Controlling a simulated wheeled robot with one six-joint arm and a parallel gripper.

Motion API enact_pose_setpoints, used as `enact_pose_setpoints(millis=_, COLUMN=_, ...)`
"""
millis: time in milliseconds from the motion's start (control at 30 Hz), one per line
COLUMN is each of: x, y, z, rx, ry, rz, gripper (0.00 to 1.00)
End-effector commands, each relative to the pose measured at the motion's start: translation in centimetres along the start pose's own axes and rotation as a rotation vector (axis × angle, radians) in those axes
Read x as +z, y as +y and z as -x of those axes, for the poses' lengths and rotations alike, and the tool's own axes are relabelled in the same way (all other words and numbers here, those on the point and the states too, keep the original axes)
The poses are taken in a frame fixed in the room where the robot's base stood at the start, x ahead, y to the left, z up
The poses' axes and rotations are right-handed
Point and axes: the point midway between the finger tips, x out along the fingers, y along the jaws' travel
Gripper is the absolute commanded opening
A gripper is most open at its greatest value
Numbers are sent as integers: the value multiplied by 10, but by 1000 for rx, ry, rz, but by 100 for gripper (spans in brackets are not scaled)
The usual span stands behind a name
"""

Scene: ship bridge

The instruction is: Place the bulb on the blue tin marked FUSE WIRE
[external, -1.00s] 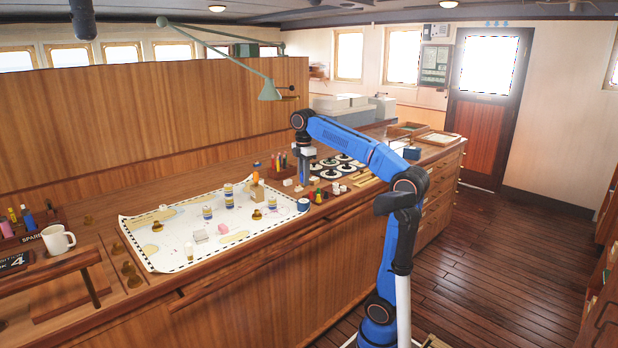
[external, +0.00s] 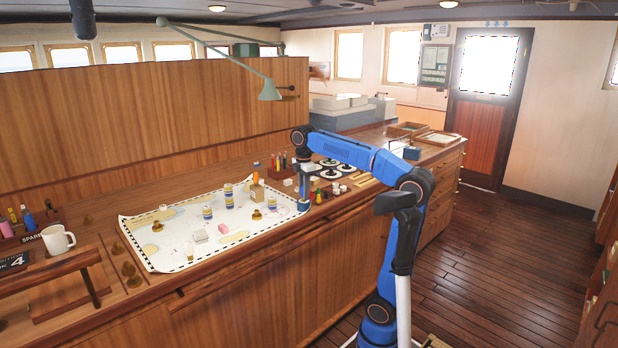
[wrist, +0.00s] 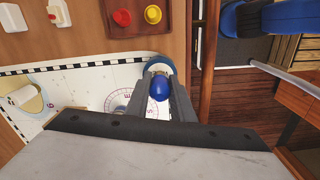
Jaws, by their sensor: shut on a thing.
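The bulb (wrist: 160,87) shows as a rounded blue thing between my fingertips in the wrist view. My gripper (wrist: 161,92) is shut on it. In the external view my gripper (external: 304,196) points down at the chart's right corner, straight over a blue tin (external: 303,206). In the wrist view this tin (wrist: 157,60) shows as a blue rim with a pale face, partly hidden behind the fingers and the bulb. I cannot read its marking. I cannot tell whether the bulb touches the tin.
The white chart (external: 170,252) lies on the wooden counter and carries several small tins, brass pieces and a pink block (external: 232,237). A wooden tray with red and yellow knobs (wrist: 136,30) is close to the tin. The counter's edge (wrist: 209,60) runs close by.

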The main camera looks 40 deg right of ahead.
Motion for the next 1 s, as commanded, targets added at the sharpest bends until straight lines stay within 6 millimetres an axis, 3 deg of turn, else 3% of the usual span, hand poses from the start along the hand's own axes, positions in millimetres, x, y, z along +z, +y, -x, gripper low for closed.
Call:
enact_pose_setpoints(millis=33, x=0, y=0, z=-1, rx=0, ry=0, rz=0, gripper=26)
enact_pose_setpoints(millis=100, x=0, y=0, z=0, rx=0, ry=0, rz=0, gripper=40)
enact_pose_setpoints(millis=533, x=0, y=0, z=8, rx=1, ry=0, rz=0, gripper=40)
enact_pose_setpoints(millis=1000, x=0, y=1, z=91, rx=1, ry=1, rz=0, gripper=40)
